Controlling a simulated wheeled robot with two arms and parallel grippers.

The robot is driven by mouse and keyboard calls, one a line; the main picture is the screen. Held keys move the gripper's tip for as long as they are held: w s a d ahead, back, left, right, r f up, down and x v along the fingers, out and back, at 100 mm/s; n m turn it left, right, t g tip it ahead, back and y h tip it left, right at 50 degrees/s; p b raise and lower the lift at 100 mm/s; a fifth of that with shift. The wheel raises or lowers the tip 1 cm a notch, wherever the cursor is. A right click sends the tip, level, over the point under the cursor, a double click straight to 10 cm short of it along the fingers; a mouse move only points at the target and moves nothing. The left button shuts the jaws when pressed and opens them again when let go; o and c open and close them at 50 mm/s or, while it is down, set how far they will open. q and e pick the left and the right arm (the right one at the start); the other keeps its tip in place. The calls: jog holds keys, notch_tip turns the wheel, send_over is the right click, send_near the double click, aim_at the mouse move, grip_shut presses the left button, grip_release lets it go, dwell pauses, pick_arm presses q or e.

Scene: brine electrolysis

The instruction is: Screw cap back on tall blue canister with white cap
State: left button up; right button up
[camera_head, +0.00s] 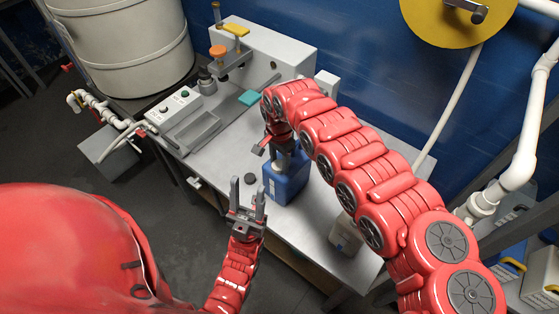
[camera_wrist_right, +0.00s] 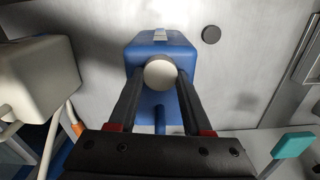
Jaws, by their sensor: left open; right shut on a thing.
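The tall blue canister (camera_head: 285,186) stands upright on the metal table. It also shows in the right wrist view (camera_wrist_right: 165,97), with a handle on its top. Its round white cap (camera_wrist_right: 160,71) sits over the canister's top between the fingertips of my right gripper (camera_wrist_right: 158,78). The right gripper is shut on the cap from above; whether the cap is fully seated I cannot tell. My left gripper (camera_head: 247,190) is open and empty, in front of the canister near the table's front edge.
A small dark disc (camera_head: 250,178) lies on the table left of the canister. A beige container (camera_head: 345,234) stands to its right. A grey bench device (camera_head: 192,126) and a teal piece (camera_head: 249,98) are further back. Some bare table (camera_head: 232,150) shows between.

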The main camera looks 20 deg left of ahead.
grip_shut()
jog(key=shift+s+r+m+p, duration=0.1)
jog(key=shift+r+m+p, duration=0.1)
jog(key=shift+m+p, duration=0.6)
jog(key=shift+d+m, duration=0.1)
jog(key=shift+m, duration=0.8)
jog(key=shift+f+m, duration=0.25)
jog(key=shift+m, duration=0.95)
